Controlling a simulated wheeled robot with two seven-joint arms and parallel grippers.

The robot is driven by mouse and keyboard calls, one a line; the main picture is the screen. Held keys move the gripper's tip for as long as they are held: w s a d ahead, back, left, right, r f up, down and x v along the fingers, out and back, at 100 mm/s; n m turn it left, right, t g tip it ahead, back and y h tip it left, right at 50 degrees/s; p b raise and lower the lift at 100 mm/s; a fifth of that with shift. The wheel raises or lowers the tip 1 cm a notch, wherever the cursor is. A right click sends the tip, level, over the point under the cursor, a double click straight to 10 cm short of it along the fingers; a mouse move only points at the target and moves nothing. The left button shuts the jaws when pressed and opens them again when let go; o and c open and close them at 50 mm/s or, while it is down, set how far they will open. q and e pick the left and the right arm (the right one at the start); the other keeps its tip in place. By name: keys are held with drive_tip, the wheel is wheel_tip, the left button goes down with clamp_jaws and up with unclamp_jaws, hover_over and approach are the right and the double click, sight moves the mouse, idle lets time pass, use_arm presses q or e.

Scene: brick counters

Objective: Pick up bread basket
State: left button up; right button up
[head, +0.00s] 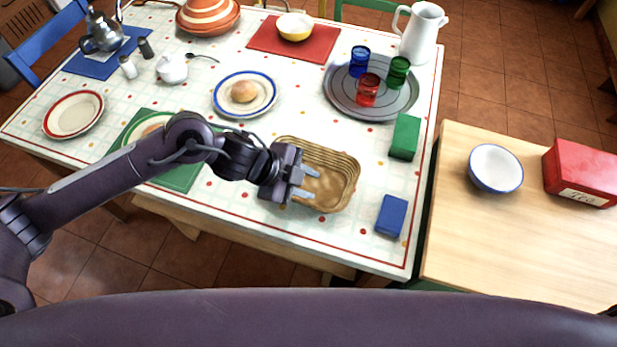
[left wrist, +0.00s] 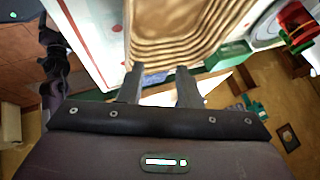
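The bread basket (head: 342,172) is a tan, ribbed, rectangular basket near the front edge of the white table. No bread shows in its visible part. My left gripper (head: 311,184) reaches over its left front side, hiding part of it, with its two grey fingers apart. In the left wrist view the basket (left wrist: 175,28) fills the top middle. The left gripper (left wrist: 160,82) shows there with its fingers spread and its tips close to the basket's ribbed wall. I cannot tell whether they touch it. My right gripper is not in view.
A green box (head: 405,137) and a blue box (head: 391,215) stand right of the basket. A grey tray (head: 345,100) with several coloured glasses lies behind it. A bread plate (head: 222,104) is behind left. A wooden counter (head: 470,240) stands to the right.

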use_arm(q)
drive_tip(key=g+y, duration=0.1)
approach(298, 203)
drive_tip(key=d, duration=0.2)
drive_tip(key=shift+g+y, duration=0.3)
drive_tip(key=x, duration=0.4)
drive_tip(key=p+x, duration=0.1)
drive_tip(key=x, duration=0.2)
drive_tip(key=shift+w+f, duration=0.25)
drive_tip(key=shift+f, duration=0.2)
clamp_jaws()
